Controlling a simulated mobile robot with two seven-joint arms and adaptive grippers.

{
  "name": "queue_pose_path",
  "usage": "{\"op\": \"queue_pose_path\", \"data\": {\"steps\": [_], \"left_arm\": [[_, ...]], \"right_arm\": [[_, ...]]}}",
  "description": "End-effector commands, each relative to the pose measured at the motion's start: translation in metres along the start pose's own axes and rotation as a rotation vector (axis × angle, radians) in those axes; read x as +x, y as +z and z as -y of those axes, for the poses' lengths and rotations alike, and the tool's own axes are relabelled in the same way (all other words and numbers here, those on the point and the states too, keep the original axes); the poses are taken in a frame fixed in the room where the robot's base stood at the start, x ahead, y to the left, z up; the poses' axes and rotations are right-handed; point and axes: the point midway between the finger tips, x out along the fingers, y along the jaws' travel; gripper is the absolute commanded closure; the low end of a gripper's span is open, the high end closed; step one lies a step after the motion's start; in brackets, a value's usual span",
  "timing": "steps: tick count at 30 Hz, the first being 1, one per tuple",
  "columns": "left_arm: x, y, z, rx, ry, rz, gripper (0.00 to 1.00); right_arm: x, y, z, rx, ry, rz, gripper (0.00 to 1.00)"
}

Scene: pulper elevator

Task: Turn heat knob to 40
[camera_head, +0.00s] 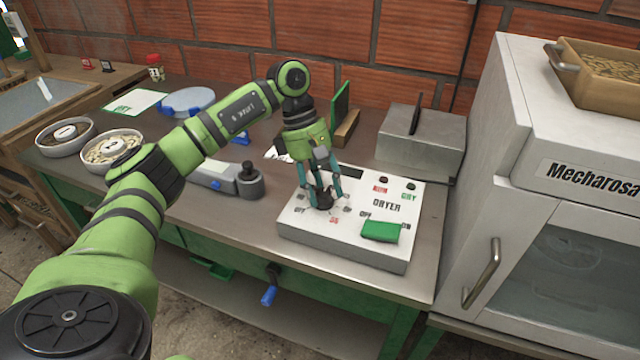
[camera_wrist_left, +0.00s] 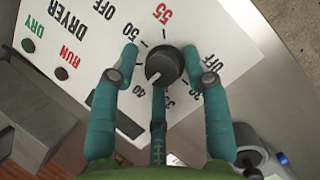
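The white dryer control panel (camera_head: 345,255) lies on the metal table. Its black round heat knob (camera_wrist_left: 165,66) shows between my fingers in the left wrist view. The knob's white mark points down-left in that view, toward the printed 40. Printed numbers and a red 55 ring the knob. My left gripper (camera_head: 322,198) points down over the knob, also seen in the left wrist view (camera_wrist_left: 160,60). Its teal fingers stand spread around the knob, with a visible gap on the left side; contact on the other sides is unclear. My right gripper is not in view.
A green switch (camera_head: 381,230) sits at the panel's front right. A grey metal box (camera_head: 420,140) stands behind, and a large white Mecharosa machine (camera_head: 555,190) at the right.

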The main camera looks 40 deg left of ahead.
Motion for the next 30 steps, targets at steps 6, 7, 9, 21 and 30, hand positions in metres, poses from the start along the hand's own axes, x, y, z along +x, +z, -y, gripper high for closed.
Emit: {"op": "queue_pose_path", "data": {"steps": [6,7,9,21,30], "left_arm": [[0.002,-0.001,0.000,-0.003,-0.002,-0.002,0.44],[0.002,-0.002,0.000,-0.004,-0.002,-0.002,0.44],[0.001,-0.002,0.000,-0.005,-0.001,-0.003,0.44],[-0.034,-0.002,-0.001,-0.006,0.006,-0.005,0.44],[-0.097,-0.001,-0.001,-0.005,0.002,-0.003,0.44]], "right_arm": [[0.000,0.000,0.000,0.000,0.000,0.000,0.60],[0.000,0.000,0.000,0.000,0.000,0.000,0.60],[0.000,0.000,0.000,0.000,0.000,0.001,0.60],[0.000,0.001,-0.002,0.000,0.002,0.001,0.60],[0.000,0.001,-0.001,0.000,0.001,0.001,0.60]]}}
